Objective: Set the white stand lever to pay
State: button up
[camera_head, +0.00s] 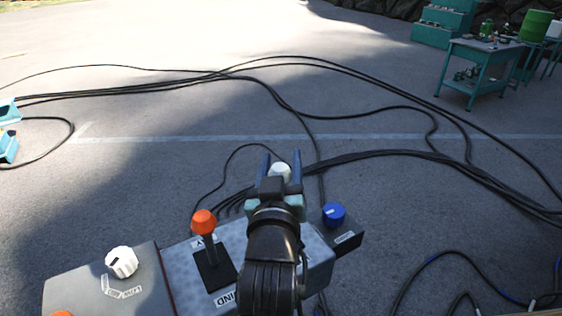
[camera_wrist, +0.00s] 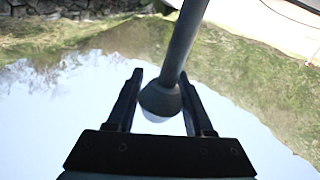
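The white lever's round white knob (camera_head: 280,171) shows between the fingers of my gripper (camera_head: 281,167) in the head view. In the wrist view the lever's dark rod (camera_wrist: 184,45) comes down from the top to the knob (camera_wrist: 160,101), which looks mostly shaded with a white lower edge. My gripper (camera_wrist: 161,95) is open, one finger on each side of the knob, with a gap visible on both sides. My wrist and gripper hide the lever's base and slot in the head view. Any pay label for this lever cannot be made out.
The grey control box has an orange-knobbed lever (camera_head: 204,224) left of my arm, with a label ending in "IND" below it. A blue knob (camera_head: 333,214) is right, and a white dial (camera_head: 121,262) left. Black cables (camera_head: 400,153) cross the pavement behind. A teal workbench (camera_head: 486,50) stands far right.

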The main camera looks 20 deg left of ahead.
grip_shut()
